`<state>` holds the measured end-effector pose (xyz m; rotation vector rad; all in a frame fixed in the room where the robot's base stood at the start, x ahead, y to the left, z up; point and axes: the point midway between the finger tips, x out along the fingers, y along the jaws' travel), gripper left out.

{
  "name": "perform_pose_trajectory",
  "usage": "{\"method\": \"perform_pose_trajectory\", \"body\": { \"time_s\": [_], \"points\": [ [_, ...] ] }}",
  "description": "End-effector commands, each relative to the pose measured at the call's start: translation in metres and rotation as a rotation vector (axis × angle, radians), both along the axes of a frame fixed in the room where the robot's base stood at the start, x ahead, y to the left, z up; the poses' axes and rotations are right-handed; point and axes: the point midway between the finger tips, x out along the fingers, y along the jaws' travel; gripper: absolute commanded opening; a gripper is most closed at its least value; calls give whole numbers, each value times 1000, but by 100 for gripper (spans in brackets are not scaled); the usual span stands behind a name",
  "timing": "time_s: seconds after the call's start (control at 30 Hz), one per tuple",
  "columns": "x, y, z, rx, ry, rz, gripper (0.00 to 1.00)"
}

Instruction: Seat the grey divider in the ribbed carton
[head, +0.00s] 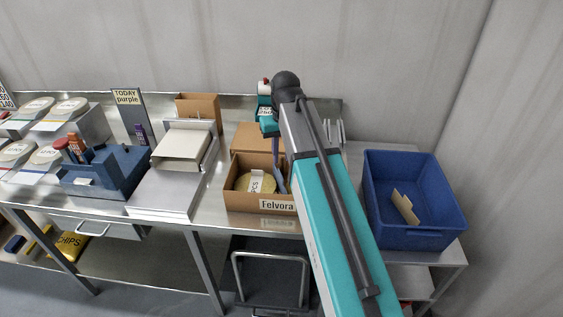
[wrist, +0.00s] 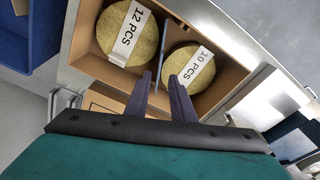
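I see a gap on the right finger's side; contact on the left is unclear. The divider's lower edge and the ribs are hidden.
A blue crate (head: 386,225) with a cardboard piece (head: 405,206) stands right of the carton. A steel platform (head: 165,190) with a pale lidded box (head: 183,146) is left. Another brown box (head: 258,136) stands behind the carton.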

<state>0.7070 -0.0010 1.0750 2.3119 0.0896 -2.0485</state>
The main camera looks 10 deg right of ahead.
Motion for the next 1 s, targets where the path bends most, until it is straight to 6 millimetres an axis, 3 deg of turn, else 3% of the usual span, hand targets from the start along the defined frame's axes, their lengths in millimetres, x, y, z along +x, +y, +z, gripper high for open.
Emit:
{"method": "perform_pose_trajectory", "body": {
  "time_s": [0.3, 1.0],
  "points": [
    [-2, 0, 13, 0, 0, 0, 22],
    [-2, 0, 13, 0, 0, 0, 22]
  ]
}}
